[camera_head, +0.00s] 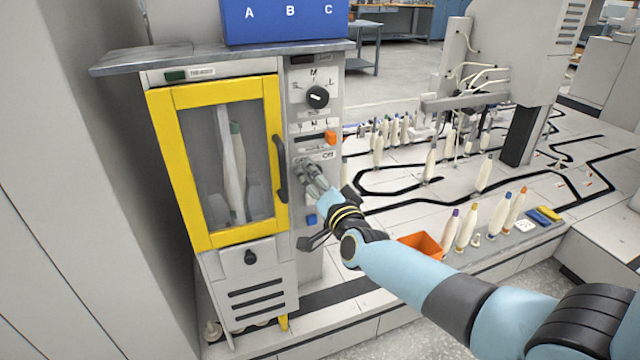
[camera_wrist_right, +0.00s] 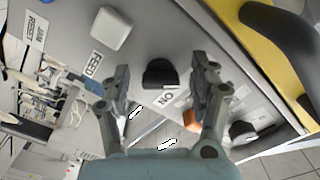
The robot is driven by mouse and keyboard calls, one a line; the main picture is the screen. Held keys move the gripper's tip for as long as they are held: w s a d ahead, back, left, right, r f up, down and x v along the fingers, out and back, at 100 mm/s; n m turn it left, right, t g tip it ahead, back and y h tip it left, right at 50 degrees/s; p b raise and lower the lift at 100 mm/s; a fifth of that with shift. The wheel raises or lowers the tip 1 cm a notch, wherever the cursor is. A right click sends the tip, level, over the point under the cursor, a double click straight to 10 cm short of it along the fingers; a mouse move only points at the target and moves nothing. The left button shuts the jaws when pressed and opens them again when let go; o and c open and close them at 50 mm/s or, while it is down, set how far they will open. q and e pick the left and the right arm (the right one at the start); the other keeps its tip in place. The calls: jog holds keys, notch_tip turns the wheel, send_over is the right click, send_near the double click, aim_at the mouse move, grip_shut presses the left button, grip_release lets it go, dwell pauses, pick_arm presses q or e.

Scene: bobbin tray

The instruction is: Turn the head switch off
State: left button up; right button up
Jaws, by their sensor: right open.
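The head switch is a black knob (camera_wrist_right: 160,73) on the grey panel, beside an ON label (camera_wrist_right: 166,98) that appears inverted in the right wrist view. My right gripper (camera_wrist_right: 164,76) is open, with one finger on each side of the knob; I cannot tell whether they touch it. In the head view, my right gripper (camera_head: 311,180) is at the machine's control panel, just below the Off label (camera_head: 328,155), and hides the knob. My left gripper is not in view.
A yellow-framed door (camera_head: 165,160) with a black handle (camera_head: 280,168) stands left of the panel. A black dial (camera_head: 317,97) and an orange button (camera_head: 331,137) sit above the gripper; a blue button (camera_head: 311,219) sits below. Several bobbins and an orange bin (camera_head: 422,243) are to the right.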

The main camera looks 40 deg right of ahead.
jog(key=v, duration=1.2)
jog(key=shift+f, duration=0.1)
jog(key=s+a+f+n+g+y+b, duration=0.1)
jog(key=s+f+n+g, duration=0.1)
jog(key=s+f, duration=0.5)
jog(key=s+f+n+g+y, duration=0.1)
jog(key=s+f+n+g, duration=0.15)
jog(key=f, duration=0.75)
jog(key=s+a+f+n+g+y+b, duration=0.1)
jog(key=s+f+n+g, duration=0.1)
jog(key=s+f, duration=0.55)
jog(key=s+f+n+g, duration=0.3)
jog(key=s+f+g, duration=0.2)
jog(key=s, duration=0.8)
jog(key=s+f+n+g, duration=0.3)
jog(key=s+f+g, duration=0.2)
jog(key=s+f, duration=0.6)
jog(key=s, duration=0.3)
jog(key=shift+s+y, duration=0.25)
jog(key=shift+y, duration=0.05)
jog(key=shift+f+n, duration=0.1)
jog(key=shift+n, duration=0.15)
